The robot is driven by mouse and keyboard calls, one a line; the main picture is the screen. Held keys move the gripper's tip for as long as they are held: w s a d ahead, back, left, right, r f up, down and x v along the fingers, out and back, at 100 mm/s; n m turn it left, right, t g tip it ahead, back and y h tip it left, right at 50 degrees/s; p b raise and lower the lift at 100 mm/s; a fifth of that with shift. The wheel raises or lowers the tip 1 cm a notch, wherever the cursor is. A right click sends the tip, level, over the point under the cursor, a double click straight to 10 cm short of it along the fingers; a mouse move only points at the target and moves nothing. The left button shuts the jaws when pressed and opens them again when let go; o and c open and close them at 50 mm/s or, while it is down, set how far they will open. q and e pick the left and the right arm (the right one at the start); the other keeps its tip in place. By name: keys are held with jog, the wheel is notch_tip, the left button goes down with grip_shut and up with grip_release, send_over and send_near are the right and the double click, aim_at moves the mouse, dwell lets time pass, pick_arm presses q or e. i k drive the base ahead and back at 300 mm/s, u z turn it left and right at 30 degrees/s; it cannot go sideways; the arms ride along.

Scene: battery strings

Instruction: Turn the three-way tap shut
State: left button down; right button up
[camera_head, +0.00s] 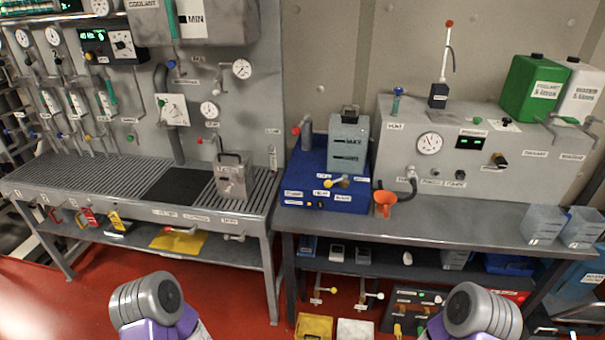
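A blue unit (300,180) stands at the left end of the right bench, with a grey tank (347,145) on it. A valve with a yellow handle (337,182) sits low on its front, above several small labels that include one next to a round port. This may be the three-way tap, but the label text is too small to read, so I cannot be sure. The handle appears to lie roughly sideways. Only the rounded grey and purple links of my two arms show at the bottom edge. Neither gripper is in view, and nothing of mine touches the blue unit.
A green canister (537,88) is on top. A slatted bench (110,172) with wall gauges fills the left.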

aim_at(328, 184)
jog(key=u, duration=0.55)
jog(key=i, duration=0.75)
jog(key=u, duration=0.2)
